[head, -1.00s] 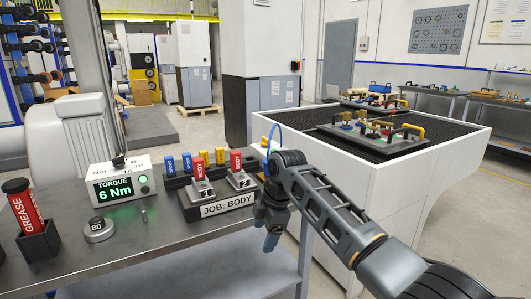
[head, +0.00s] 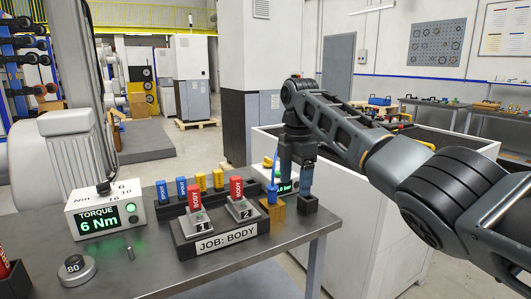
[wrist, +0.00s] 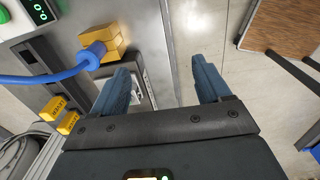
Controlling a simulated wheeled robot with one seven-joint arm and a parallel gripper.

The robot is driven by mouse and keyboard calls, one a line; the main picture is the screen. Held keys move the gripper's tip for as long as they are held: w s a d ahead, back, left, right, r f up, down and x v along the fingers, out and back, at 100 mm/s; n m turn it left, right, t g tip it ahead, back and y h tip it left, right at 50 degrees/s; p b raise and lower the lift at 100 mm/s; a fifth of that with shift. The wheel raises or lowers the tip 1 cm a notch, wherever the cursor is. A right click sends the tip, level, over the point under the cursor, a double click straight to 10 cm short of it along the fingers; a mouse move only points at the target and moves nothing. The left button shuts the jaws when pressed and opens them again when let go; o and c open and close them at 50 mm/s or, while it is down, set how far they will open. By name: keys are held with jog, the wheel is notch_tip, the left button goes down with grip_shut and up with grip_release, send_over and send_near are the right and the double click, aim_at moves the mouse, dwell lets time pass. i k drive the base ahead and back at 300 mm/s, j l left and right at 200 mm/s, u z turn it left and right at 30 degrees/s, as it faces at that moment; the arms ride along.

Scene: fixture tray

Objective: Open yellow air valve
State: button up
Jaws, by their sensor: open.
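A yellow-orange block (head: 277,220) with a blue fitting (head: 271,192) on top stands at the right end of the metal bench, beside the job holder. It also shows in the wrist view as a yellow block (wrist: 113,43) with a blue hose (wrist: 45,79) running into its round blue fitting (wrist: 92,56). I see no separate valve lever. My gripper (head: 296,188) points down near the bench's right end, just right of the block in the head view. In the wrist view my gripper (wrist: 161,68) is open and empty, and the block lies beyond the left finger, outside the jaws.
A small green-lit pressure display (head: 288,187) is partly hidden behind my gripper. The torque display (head: 108,219) and 80 dial (head: 75,268) are further left. A white bin (head: 345,235) stands right.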

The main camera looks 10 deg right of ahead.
aim_at(268, 163)
jog(key=i, duration=1.2)
